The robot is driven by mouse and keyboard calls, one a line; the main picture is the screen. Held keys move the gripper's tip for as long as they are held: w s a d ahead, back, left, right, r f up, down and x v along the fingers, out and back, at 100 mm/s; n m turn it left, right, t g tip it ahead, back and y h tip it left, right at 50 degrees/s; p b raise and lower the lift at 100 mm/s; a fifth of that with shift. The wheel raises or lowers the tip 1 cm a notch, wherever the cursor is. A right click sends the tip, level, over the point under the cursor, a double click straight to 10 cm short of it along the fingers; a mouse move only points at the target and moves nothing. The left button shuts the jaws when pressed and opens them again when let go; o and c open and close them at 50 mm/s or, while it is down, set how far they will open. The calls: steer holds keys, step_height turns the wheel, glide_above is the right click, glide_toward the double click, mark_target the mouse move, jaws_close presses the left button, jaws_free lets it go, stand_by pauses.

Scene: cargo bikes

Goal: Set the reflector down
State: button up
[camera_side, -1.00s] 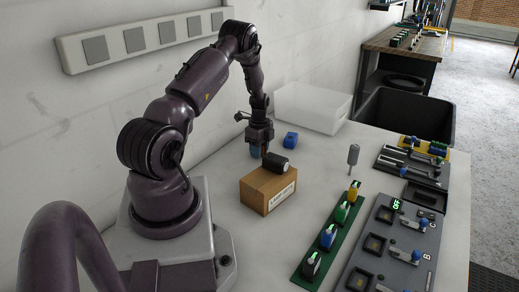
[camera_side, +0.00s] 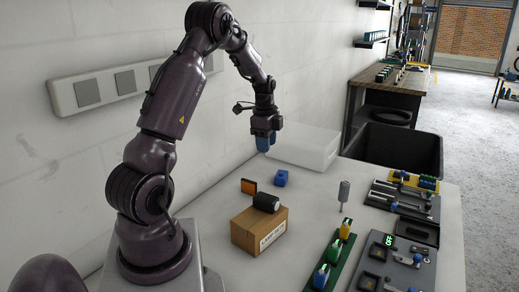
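The orange reflector (camera_side: 249,186), with a dark edge, stands on the white table just behind and left of the cardboard box. Its lower part is partly hidden by the box and the black cylinder. My gripper (camera_side: 267,142) is high above the table, behind and clear of the reflector. Two blue finger-like parts hang close together below its dark body. The gap between them is too small to make out, so I cannot tell whether it is open or shut.
A cardboard box (camera_side: 258,232) carries a black cylinder (camera_side: 266,202). A blue block (camera_side: 281,178) lies near the reflector. A translucent bin (camera_side: 304,147) stands behind. A grey-headed tool (camera_side: 344,191) stands upright; a green strip with colored knobs (camera_side: 341,255) and grey panels (camera_side: 399,262) fill the right.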

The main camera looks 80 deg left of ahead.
steer(key=w+d+r+n+t, duration=0.1)
steer(key=d+r+n, duration=0.1)
steer(key=d+r, duration=0.65)
steer(key=w+d+r+n+t, duration=0.1)
steer(key=d+r, duration=0.4)
steer(key=d, duration=0.6)
steer(key=s+d+r+n+t, duration=0.2)
steer(key=s+d+n+t, duration=0.1)
steer(key=s+d, duration=0.8)
steer(key=d+n, duration=0.1)
steer(key=d, duration=0.3)
steer(key=shift+s+d+r+n, duration=0.25)
steer(key=shift+s+r+n, duration=0.05)
steer(key=shift+s, duration=0.1)
